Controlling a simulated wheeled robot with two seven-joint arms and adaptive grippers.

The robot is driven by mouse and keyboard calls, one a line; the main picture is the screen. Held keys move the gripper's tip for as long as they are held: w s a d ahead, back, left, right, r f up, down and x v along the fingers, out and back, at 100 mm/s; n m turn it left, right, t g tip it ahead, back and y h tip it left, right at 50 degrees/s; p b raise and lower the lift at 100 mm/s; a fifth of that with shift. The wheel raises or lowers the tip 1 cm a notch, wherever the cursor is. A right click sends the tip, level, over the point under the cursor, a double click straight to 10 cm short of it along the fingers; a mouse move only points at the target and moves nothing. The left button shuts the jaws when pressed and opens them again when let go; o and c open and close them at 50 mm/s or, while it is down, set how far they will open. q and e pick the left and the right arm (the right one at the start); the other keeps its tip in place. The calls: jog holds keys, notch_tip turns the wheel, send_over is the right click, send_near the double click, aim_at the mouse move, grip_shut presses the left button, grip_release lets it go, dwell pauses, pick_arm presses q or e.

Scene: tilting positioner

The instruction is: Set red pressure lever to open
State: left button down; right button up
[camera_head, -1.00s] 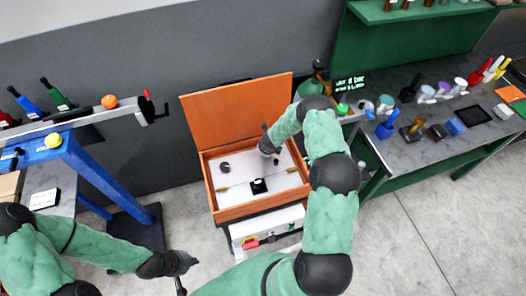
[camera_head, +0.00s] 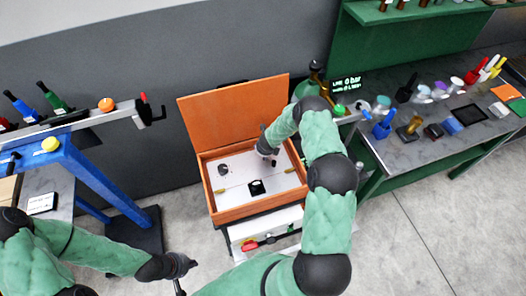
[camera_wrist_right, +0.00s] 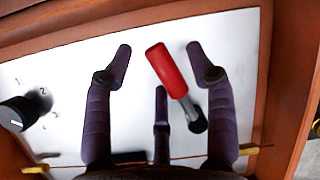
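A red lever (camera_wrist_right: 168,72) with a dark pivot end stands on the white panel (camera_wrist_right: 60,75) inside the orange box. In the right wrist view it lies between the spread fingers of my right gripper (camera_wrist_right: 160,54), with gaps on both sides, apart from the fingertips. In the head view my right gripper (camera_head: 267,150) is low over the panel and hides the lever. My left gripper (camera_head: 187,274) is at the lower left, in front of the box, empty, its fingers seemingly apart. A display (camera_head: 347,82) behind the box reads 0 bar.
The orange box (camera_head: 213,212) has its lid (camera_head: 235,110) raised at the back. A black knob (camera_wrist_right: 18,113) with number marks sits on the panel. A blue-framed bench (camera_head: 90,170) stands left; a grey table (camera_head: 410,150) with several items stands right.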

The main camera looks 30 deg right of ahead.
jog(key=shift+r, duration=0.15)
jog(key=v, duration=1.1)
jog(key=shift+s+r, duration=0.25)
jog(key=shift+r, duration=0.05)
